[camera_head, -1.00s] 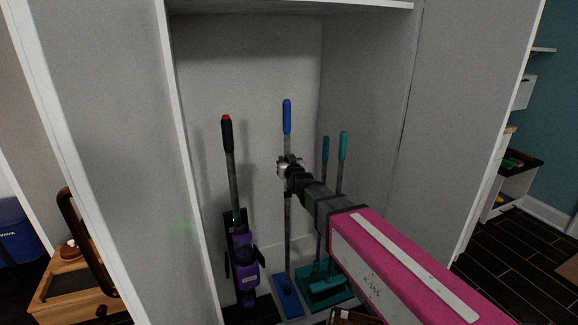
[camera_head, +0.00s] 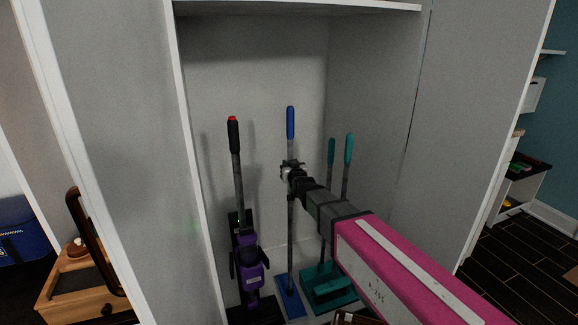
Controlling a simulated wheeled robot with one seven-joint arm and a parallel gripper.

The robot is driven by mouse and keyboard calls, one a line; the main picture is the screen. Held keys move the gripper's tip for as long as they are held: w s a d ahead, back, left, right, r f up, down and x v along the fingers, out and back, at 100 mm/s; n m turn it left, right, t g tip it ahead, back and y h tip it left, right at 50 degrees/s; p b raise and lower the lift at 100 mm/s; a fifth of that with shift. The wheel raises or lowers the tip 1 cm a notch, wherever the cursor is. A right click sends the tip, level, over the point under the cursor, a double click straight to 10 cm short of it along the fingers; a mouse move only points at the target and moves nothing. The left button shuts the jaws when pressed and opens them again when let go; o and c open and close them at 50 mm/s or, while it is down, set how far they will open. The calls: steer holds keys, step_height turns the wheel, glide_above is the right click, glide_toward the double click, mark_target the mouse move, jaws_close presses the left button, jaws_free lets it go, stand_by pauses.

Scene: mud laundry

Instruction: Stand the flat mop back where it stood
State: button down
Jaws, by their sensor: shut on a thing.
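The flat mop (camera_head: 291,232) stands upright in the closet, with a blue grip on top, a grey pole and a flat blue head (camera_head: 289,297) at the closet floor. My gripper (camera_head: 291,171) is shut on the pole just below the blue grip. My arm reaches in from the lower right. Whether the head rests fully on the floor cannot be told.
A purple and black upright cleaner (camera_head: 249,265) stands left of the mop. A teal dustpan and broom set (camera_head: 330,288) with two teal handles stands close on the right, partly behind my arm. Closet walls bound both sides. A wooden bench (camera_head: 84,290) is outside left.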

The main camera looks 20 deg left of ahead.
steer(key=shift+f, duration=0.35)
stand_by(0.4)
steer(key=c, duration=0.9)
jaws_free()
steer(key=v, duration=1)
steer(key=shift+s+d, duration=0.2)
steer(key=shift+s, duration=0.1)
